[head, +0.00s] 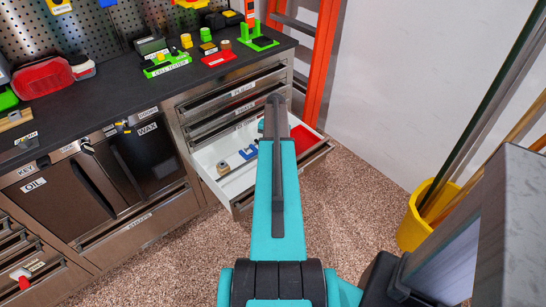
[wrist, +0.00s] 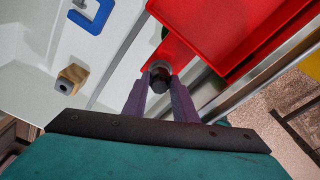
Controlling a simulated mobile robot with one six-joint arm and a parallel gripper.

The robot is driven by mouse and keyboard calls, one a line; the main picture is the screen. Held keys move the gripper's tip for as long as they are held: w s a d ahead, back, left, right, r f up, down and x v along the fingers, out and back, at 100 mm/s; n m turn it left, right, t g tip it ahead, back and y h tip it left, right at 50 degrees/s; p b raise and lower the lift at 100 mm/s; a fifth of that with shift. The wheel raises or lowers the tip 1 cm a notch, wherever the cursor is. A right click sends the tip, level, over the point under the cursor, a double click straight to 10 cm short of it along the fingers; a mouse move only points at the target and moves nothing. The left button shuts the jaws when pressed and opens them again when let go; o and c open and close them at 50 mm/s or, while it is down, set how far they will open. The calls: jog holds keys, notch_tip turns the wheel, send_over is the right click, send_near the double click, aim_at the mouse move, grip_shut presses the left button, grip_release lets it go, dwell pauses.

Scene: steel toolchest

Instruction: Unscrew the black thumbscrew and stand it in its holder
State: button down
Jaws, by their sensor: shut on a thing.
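The black thumbscrew (wrist: 160,74) sits between my gripper's two purple fingertips in the wrist view. My gripper (wrist: 160,83) is shut on it, at the narrow tab of the red tray (wrist: 215,30) in the open drawer. I cannot tell whether the screw's thread is in the tab. A small wooden block with a grey round face (wrist: 70,79), perhaps the holder, lies on the white drawer floor to the left; it also shows in the head view (head: 222,168). My arm hides the gripper and screw in the head view.
A blue clamp-shaped piece (wrist: 90,14) lies in the drawer beyond the wooden block. The drawer's metal edge (wrist: 210,92) runs close to the right of my gripper. A worktop (head: 120,90) with several items stands above the drawer. A yellow bucket (head: 415,225) stands on the floor at right.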

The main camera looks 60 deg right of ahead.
jog(key=shift+f, duration=0.4)
dwell(0.4)
jog(key=c, duration=1.4)
grip_release()
jog(key=shift+o, duration=0.2)
jog(key=shift+r, duration=0.15)
jog(key=shift+d+r+p, duration=0.15)
jog(key=shift+r+p, duration=2.1)
jog(key=shift+r, duration=2.15)
jog(key=shift+w, duration=0.1)
